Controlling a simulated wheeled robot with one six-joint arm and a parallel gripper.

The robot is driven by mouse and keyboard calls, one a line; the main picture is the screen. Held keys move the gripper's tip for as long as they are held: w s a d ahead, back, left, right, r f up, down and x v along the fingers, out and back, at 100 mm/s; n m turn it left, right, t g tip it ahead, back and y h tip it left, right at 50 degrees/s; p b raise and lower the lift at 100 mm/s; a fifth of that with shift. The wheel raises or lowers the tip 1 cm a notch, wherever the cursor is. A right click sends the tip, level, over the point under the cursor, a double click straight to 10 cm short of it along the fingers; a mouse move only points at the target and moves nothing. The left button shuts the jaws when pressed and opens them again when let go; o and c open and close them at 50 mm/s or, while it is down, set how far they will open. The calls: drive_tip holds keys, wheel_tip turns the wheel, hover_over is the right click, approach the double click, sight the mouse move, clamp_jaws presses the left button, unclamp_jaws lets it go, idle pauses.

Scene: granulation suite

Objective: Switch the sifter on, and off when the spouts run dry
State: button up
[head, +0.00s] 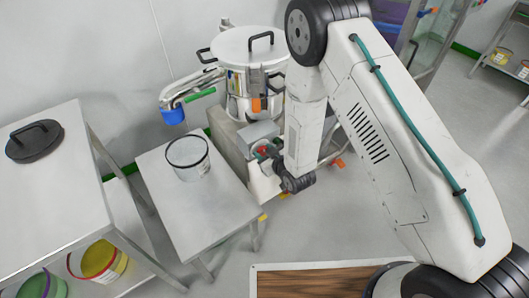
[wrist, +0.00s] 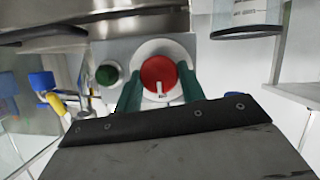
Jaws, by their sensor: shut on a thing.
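The sifter (head: 245,80) is a steel drum with a lid and black handles, standing against the back wall in the head view. A spout (head: 196,88) with a blue end (head: 173,116) reaches out to its left. In the wrist view, a round red knob (wrist: 158,70) with a white mark sits on a pale ring on a grey control box (wrist: 120,53). The mark points down in that picture. My gripper (wrist: 161,80) has its green fingers on either side of the knob, shut on it. Whether anything flows from the spout cannot be told.
A green button (wrist: 107,75) sits left of the knob in the wrist view. A clear container with a dark rim (head: 188,165) stands on a low steel table (head: 215,200). A taller table at left holds a black lid (head: 34,141); yellow (head: 97,260) and green tubs sit below.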

drive_tip(key=shift+w+d+f+m+g+y, duration=0.15)
drive_tip(key=shift+m+g+y, duration=0.2)
drive_tip(key=shift+m+y, duration=1.35)
drive_tip(key=shift+d+f+m+g+y, duration=0.1)
drive_tip(key=shift+m+g+y, duration=0.5)
drive_tip(key=shift+m, duration=2.05)
drive_tip(key=shift+w+d+f+m+g+y, duration=0.15)
drive_tip(key=shift+m+y, duration=1.25)
drive_tip(key=shift+m, duration=0.75)
drive_tip(key=shift+s, duration=0.1)
drive_tip(key=o, duration=1)
drive_tip(key=shift+c, duration=0.2)
drive_tip(key=shift+d, duration=0.1)
drive_tip(key=v, duration=0.7)
drive_tip(key=shift+s+d, duration=0.2)
